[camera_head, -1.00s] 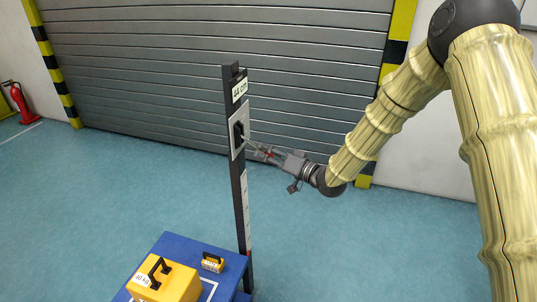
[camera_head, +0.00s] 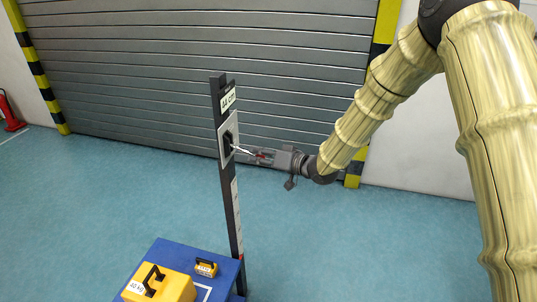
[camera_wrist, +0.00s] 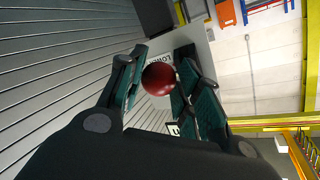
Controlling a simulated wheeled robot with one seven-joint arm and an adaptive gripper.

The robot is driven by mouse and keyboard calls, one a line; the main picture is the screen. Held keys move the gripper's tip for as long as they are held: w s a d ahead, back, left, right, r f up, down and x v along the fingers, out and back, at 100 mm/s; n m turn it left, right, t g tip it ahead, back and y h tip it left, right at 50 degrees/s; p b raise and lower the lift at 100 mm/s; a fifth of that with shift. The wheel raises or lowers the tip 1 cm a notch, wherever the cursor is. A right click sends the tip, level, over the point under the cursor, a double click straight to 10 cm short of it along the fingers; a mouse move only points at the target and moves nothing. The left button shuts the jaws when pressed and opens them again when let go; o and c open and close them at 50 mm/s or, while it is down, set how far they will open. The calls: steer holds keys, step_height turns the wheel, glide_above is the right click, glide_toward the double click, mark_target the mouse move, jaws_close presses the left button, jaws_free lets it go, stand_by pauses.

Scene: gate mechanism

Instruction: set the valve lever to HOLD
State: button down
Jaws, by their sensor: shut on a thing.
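The valve lever is a thin metal rod (camera_head: 243,151) that sticks out from a dark hub on a light plate (camera_head: 222,152) on the dark post. It ends in a dark red ball knob (camera_wrist: 158,79). My gripper (camera_head: 262,156) is shut on this knob, with the ball between its fingers (camera_wrist: 160,88) in the wrist view. The rod runs from the hub toward my gripper, to the right and slightly down in the head view. Part of a printed label (camera_wrist: 160,56) shows behind the knob; its words are cut off, and I cannot read a HOLD mark.
The post carries a "44 cm" sign (camera_head: 228,99). A blue platform (camera_head: 170,252) at its foot bears a large yellow weight (camera_head: 170,288) and a small one (camera_head: 205,268). A grey roller gate (camera_head: 200,50) stands behind. The floor at right is clear.

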steer(key=shift+d+r+g+h+p, duration=0.2)
steer(key=shift+r+h+p, duration=0.2)
steer(key=shift+r+p, duration=0.25)
steer(key=shift+d+r+g+h+p, duration=0.1)
steer(key=shift+r+g+h+p, duration=0.1)
steer(key=shift+r+h+p, duration=0.3)
steer(key=shift+w+a+r+p, duration=0.1)
steer(key=shift+w+r+p, duration=0.1)
steer(key=shift+r+p, duration=0.5)
steer(key=r+p, duration=0.2)
steer(key=r, duration=0.1)
steer(key=shift+a+r, duration=0.2)
steer(key=shift+a, duration=0.15)
steer(key=shift+w+a+r+p, duration=0.15)
steer(key=shift+a+r+p, duration=0.3)
steer(key=shift+r, duration=0.5)
steer(key=c, duration=1.2)
jaws_free()
steer(key=shift+w, duration=0.1)
steer(key=shift+c, duration=0.2)
steer(key=shift+o, duration=0.7)
steer(key=shift+f, duration=0.2)
